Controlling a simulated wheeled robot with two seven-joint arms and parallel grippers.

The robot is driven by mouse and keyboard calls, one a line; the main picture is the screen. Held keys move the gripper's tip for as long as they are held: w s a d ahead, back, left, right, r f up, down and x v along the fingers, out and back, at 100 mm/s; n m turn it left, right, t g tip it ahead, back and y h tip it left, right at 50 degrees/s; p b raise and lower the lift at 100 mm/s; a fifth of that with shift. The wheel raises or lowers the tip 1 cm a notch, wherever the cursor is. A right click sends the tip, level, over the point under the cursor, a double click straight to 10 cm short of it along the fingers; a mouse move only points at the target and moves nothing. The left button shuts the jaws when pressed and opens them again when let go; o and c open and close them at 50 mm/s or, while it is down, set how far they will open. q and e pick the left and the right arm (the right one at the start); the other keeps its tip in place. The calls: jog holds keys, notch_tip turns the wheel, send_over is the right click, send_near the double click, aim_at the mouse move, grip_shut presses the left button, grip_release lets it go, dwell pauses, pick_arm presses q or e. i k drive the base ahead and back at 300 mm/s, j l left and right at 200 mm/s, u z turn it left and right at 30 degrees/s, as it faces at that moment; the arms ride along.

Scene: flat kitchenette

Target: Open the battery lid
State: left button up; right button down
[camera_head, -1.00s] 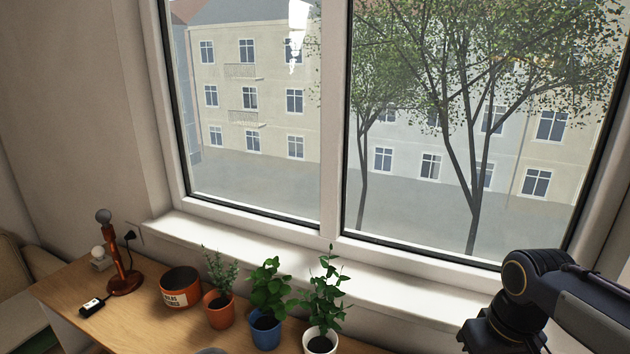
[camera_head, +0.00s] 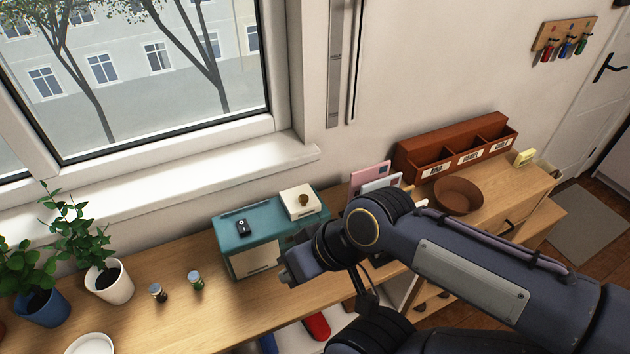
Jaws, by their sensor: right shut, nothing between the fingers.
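A teal box (camera_head: 233,239) stands on the wooden counter below the window, with a cream panel (camera_head: 254,259) on its front. A small dark device (camera_head: 242,227) lies on its top. A cream block with a brown knob (camera_head: 301,204) also sits on its top, to the right. I cannot tell which part is a battery lid. My right gripper (camera_head: 290,273) is at the right front of the teal box and hides part of it. It is shut and empty; I cannot tell whether it touches the box. My left gripper is not in view.
Two small jars (camera_head: 196,281) and potted plants (camera_head: 108,279) stand left of the box. A white plate (camera_head: 90,345) lies at the front left. A brown bowl (camera_head: 458,196) and a wooden organizer (camera_head: 462,151) stand right. The counter in front of the jars is clear.

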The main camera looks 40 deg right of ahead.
aim_at(298, 202)
jog(key=l+z, duration=0.1)
jog(key=z, duration=0.3)
jog(key=l+z, duration=0.15)
jog(key=z, duration=0.2)
jog(key=l+z, duration=0.15)
jog(key=z, duration=0.25)
jog(key=k+j+u, duration=0.1)
jog(key=u, duration=0.35)
jog(key=k+j, duration=0.05)
jog(key=k, duration=0.05)
